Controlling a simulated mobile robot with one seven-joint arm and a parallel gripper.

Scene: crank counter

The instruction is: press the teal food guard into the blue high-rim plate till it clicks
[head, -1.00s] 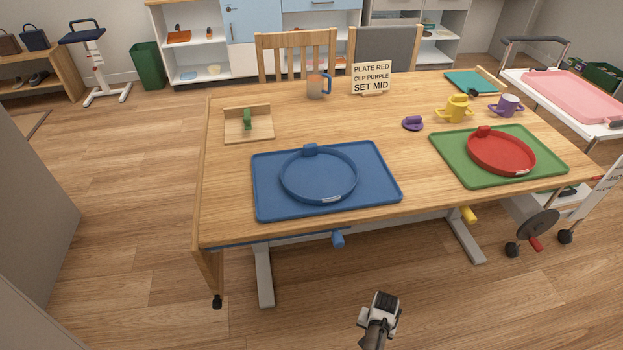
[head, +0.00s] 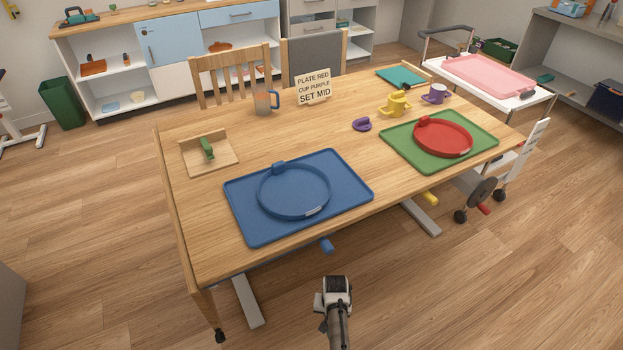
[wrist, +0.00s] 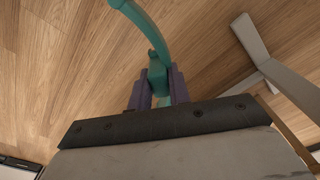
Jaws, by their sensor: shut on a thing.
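The teal food guard (wrist: 147,28) shows in the wrist view as a curved band with a block at its lower end. My gripper (wrist: 159,86) is shut on that block, and the band reaches up past the jaws. In the head view, my gripper (head: 336,284) is over the floor in front of the table, apart from the plate; I cannot make out the guard there. The blue high-rim plate (head: 276,211) lies flat on a blue mat (head: 240,224) at the table's near side. It has a blue block at its back rim and a pale label at its front.
A red plate (head: 441,139) sits on a green mat (head: 398,153) to the right. A purple piece (head: 361,125), cups and a sign (head: 313,88) stand behind.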

